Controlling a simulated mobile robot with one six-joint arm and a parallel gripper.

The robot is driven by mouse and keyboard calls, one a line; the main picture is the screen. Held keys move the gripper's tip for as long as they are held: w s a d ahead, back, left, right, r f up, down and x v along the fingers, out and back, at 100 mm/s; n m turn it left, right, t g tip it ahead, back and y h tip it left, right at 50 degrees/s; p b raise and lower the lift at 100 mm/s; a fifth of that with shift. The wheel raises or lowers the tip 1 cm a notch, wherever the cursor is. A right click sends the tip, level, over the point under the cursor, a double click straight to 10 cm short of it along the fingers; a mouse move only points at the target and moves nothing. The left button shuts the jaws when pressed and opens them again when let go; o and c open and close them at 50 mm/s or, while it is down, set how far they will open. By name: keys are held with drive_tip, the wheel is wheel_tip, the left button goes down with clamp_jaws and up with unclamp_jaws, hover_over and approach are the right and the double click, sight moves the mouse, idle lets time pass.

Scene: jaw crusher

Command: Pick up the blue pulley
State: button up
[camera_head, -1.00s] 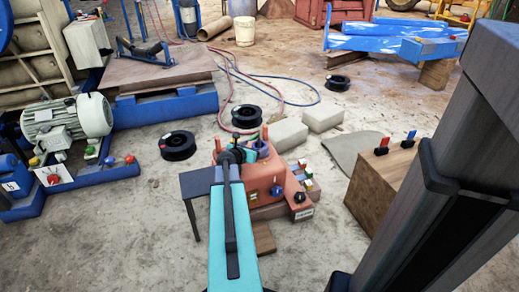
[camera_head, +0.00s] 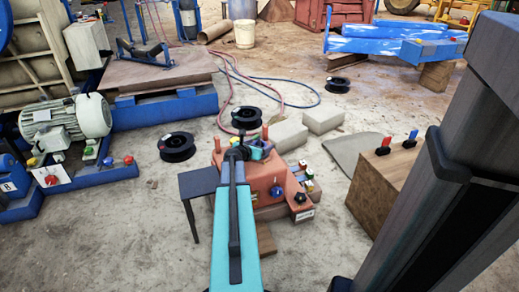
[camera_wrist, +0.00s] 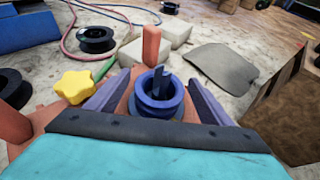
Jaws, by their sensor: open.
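The blue pulley (camera_wrist: 155,108) sits on an orange-red machine housing (camera_head: 258,178), around a central post, in the wrist view. My gripper (camera_wrist: 155,92) is open, with one finger on each side of the pulley and visible gaps between. In the head view my gripper (camera_head: 256,150) is over the back of the housing, and the pulley is mostly hidden there. I cannot tell the exact finger height against the pulley.
Orange-red upright pegs (camera_wrist: 151,45) stand behind and left of the pulley. A yellow star knob (camera_wrist: 75,87) is at left. Grey blocks (camera_head: 288,135) lie behind. A wooden box (camera_head: 378,185) with red and blue levers stands at right. Black spools lie on the floor.

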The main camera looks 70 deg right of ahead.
drive_tip(key=c, duration=1.4)
drive_tip(key=shift+c, duration=0.2)
drive_tip(key=shift+r, duration=0.15)
drive_tip(key=shift+s+a+r+p, duration=0.15)
drive_tip(key=shift+r+p, duration=0.55)
drive_tip(key=shift+p, duration=0.1)
drive_tip(key=r+p, duration=0.2)
drive_tip(key=r, duration=0.3)
drive_tip(key=r+p, duration=0.3)
drive_tip(key=r, duration=0.2)
drive_tip(key=shift+s+a+r, duration=0.15)
drive_tip(key=shift+a, duration=0.05)
drive_tip(key=shift+s+a+f+p, duration=0.1)
drive_tip(key=shift+s+a+p, duration=1.9)
drive_tip(key=shift+a+p, duration=0.75)
drive_tip(key=shift+s+a+f+p, duration=0.1)
drive_tip(key=shift+s+a+p, duration=2)
drive_tip(key=shift+p, duration=1.15)
drive_tip(key=shift+s+a+p, duration=1.95)
drive_tip(key=shift+a+p, duration=0.55)
drive_tip(key=shift+p, duration=0.5)
